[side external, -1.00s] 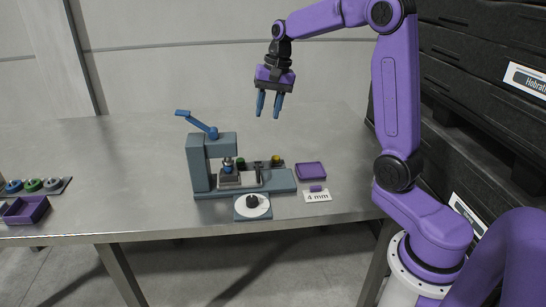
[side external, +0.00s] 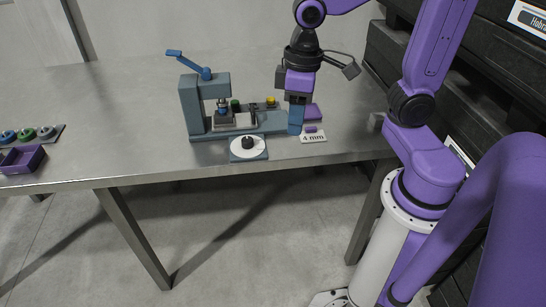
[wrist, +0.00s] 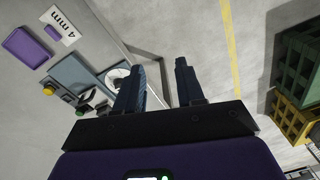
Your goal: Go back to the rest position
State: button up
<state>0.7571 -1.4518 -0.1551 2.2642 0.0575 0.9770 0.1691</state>
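My gripper (side external: 296,128) hangs with its blue fingers downward near the front edge of the metal table, at the right end of the grey-blue press (side external: 190,105). In the side view its fingers overlap, and I cannot tell whether they touch anything. In the wrist view my gripper (wrist: 161,64) has its fingers apart, with only floor and table edge showing between them. It is empty. The press has a raised blue lever (side external: 190,64). A white disc (side external: 240,153) with a black knob lies on a plate in front of it.
A purple tray (side external: 312,112), a small purple piece (side external: 311,128) and a "4 mm" label (side external: 313,138) lie right of the press. Another purple tray (side external: 20,160) and coloured rings (side external: 27,134) are at far left. Dark crates (side external: 400,65) stand behind my arm.

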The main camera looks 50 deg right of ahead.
jog(key=s+d+f+n, duration=0.1)
jog(key=s+f+n, duration=0.1)
jog(key=s+n, duration=0.5)
jog(key=s, duration=0.4)
jog(key=shift+d+f, duration=0.2)
jog(key=shift+f, duration=0.2)
dwell(0.9)
